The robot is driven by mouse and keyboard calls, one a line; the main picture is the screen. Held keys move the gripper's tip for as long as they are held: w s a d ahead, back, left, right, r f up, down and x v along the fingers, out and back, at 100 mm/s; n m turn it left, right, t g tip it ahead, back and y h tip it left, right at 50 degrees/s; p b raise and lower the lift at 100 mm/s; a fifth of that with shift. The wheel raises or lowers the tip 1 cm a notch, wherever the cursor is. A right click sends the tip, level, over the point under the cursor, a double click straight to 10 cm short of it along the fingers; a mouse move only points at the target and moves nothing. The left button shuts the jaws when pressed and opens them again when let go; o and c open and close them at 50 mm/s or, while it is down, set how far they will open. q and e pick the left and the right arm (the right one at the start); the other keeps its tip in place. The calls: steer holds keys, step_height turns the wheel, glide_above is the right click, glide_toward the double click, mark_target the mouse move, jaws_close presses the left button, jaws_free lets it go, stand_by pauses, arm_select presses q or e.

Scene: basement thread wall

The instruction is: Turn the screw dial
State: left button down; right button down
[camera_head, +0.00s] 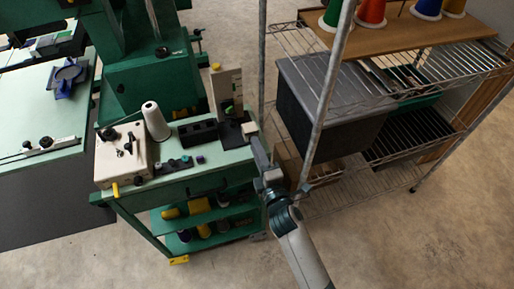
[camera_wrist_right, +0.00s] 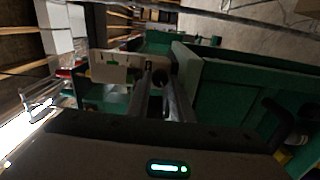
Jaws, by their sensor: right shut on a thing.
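A panel stand (camera_head: 228,92) with a pale upright board and a black base stands at the right end of the green cart's top in the head view. My right gripper (camera_head: 252,138) reaches that end from below and its fingertips are at the stand's side. In the right wrist view, a dark round piece, which looks like the screw dial (camera_wrist_right: 158,76), shows between the two fingertips of the right gripper (camera_wrist_right: 160,88). The gripper is shut on it. The fingers partly hide the dial, and its turn angle cannot be told. My left gripper is out of view.
A cream box (camera_head: 121,155) with black knobs, a white thread cone (camera_head: 155,120) and a black tray (camera_head: 198,133) stand on the green cart (camera_head: 190,176). A wire shelf rack (camera_head: 440,75) with a grey bin (camera_head: 335,95) stands close to the right of my arm.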

steer(key=shift+m, duration=1)
steer(key=m+p, duration=0.1)
steer(key=m, duration=0.1)
steer(key=shift+m, duration=0.4)
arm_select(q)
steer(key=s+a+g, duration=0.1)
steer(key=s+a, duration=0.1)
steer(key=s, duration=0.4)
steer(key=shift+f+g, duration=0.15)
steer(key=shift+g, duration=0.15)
arm_select(e)
steer(key=shift+f+m, duration=0.1)
steer(key=shift+m, duration=0.5)
steer(key=c, duration=1.6)
jaws_free()
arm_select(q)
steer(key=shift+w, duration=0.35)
arm_select(e)
steer(key=shift+o, duration=0.2)
steer(key=shift+s, duration=0.1)
